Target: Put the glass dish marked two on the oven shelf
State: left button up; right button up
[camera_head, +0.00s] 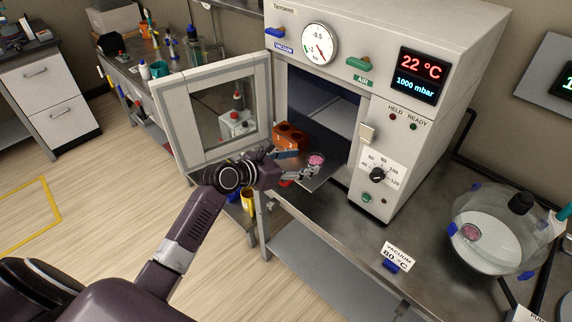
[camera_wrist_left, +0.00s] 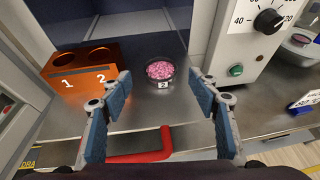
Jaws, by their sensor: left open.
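The glass dish marked two (camera_wrist_left: 160,72) holds pink grains and has a white tag with a 2. It stands upright on a steel surface at the open oven's mouth; it also shows in the head view (camera_head: 316,160). My left gripper (camera_wrist_left: 158,112) is open, with its blue-padded fingers to either side and short of the dish, not touching it. The gripper shows in the head view too (camera_head: 297,165). The oven (camera_head: 385,60) has its door (camera_head: 262,100) swung open to the left. A pale shelf (camera_head: 332,117) shows inside. My right gripper is not in view.
An orange block (camera_wrist_left: 75,68) with two holes marked 1 and 2 stands left of the dish. A red handle (camera_wrist_left: 140,157) lies just below my gripper. A clear domed vessel (camera_head: 500,235) holding another pink dish stands at right. The bench between is mostly clear.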

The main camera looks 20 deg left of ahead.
pick_arm(q)
jog(key=v, duration=0.6)
jog(key=shift+s+a+r, duration=0.15)
jog(key=shift+s+r, duration=0.1)
jog(key=shift+s, duration=0.25)
